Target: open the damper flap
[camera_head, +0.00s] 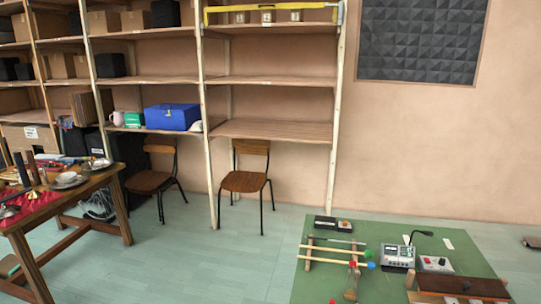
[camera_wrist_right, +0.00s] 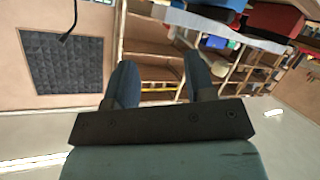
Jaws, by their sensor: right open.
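No part is clearly recognisable as the damper flap. A dark brown flat panel (camera_head: 462,286) lies at the lower right of the green-topped table (camera_head: 325,285) in the head view, and I cannot tell whether it is the flap. My right gripper (camera_wrist_right: 158,75) shows in its wrist view with two blue-grey fingers apart and nothing between them. It points toward the shelves and wall, away from the table top. Neither gripper shows in the head view, and my left gripper is out of sight.
The green table holds mallets with coloured heads (camera_head: 368,254), a grey control box (camera_head: 397,256), a small white box with red knobs (camera_head: 435,264) and a black-topped box (camera_head: 332,223). A wooden table (camera_head: 110,178) with metalware stands left. Chairs (camera_head: 245,181) stand before the shelves. Floor between the tables is clear.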

